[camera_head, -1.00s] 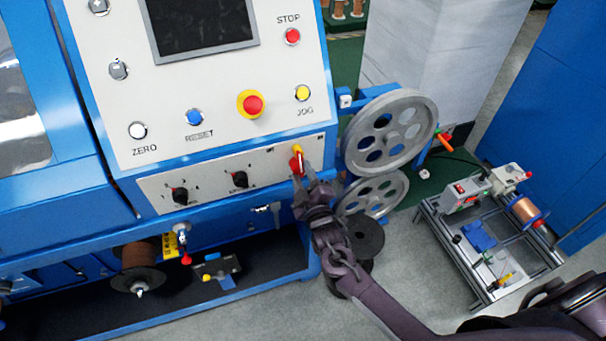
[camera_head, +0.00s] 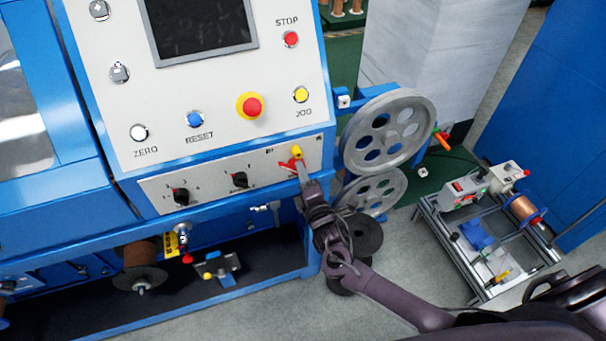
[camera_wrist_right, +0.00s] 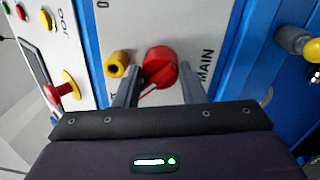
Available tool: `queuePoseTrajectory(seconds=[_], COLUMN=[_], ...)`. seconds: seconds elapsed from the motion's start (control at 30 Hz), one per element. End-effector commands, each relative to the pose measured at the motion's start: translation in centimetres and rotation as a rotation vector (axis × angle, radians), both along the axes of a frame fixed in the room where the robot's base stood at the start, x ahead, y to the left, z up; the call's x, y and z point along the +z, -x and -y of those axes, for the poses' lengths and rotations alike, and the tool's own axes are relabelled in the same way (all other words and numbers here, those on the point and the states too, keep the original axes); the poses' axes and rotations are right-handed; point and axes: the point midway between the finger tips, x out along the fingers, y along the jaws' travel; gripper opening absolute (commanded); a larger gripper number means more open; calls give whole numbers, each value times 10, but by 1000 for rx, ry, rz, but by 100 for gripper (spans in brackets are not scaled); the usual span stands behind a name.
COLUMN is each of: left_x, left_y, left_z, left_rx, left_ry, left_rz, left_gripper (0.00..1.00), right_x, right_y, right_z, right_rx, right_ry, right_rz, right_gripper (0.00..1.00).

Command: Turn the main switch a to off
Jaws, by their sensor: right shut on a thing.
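The red main switch (camera_head: 288,165) is on the lower right of the machine's light panel, just below a small yellow part (camera_head: 297,152). In the right wrist view the red knob (camera_wrist_right: 160,66) sits between the two grey fingers, beside the word MAIN, with the yellow part (camera_wrist_right: 118,63) to its left. The knob's handle lies at a slant in the head view. My right gripper (camera_head: 301,173) reaches up to the panel and is shut on the red switch, partly hiding it. My left gripper is not in view.
Two black selector knobs (camera_head: 239,180) sit left on the same panel strip. Above are a red and yellow emergency button (camera_head: 250,105) and a yellow JOG button (camera_head: 300,95). Grey pulley wheels (camera_head: 389,131) stand close to the right. A low metal frame (camera_head: 465,262) stands on the floor.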

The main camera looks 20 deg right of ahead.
Motion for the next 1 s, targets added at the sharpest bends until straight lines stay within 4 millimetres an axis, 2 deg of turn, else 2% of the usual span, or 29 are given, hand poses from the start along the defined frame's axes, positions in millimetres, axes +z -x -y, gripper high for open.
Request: queuePoseTrajectory(seconds=[0.63,0.67,0.8,1.0], left_x=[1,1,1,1], left_y=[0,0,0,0], left_z=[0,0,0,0], left_rx=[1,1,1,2], left_ry=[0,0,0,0], left_rz=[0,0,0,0], left_gripper=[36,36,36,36], right_x=[-2,-2,-2,-1], right_y=[2,2,2,1], right_z=[-5,-5,-5,-5], right_rx=[12,12,12,10], right_ry=[55,55,54,53], right_rz=[-1,-2,-3,0], right_gripper=[0,38,57,59])
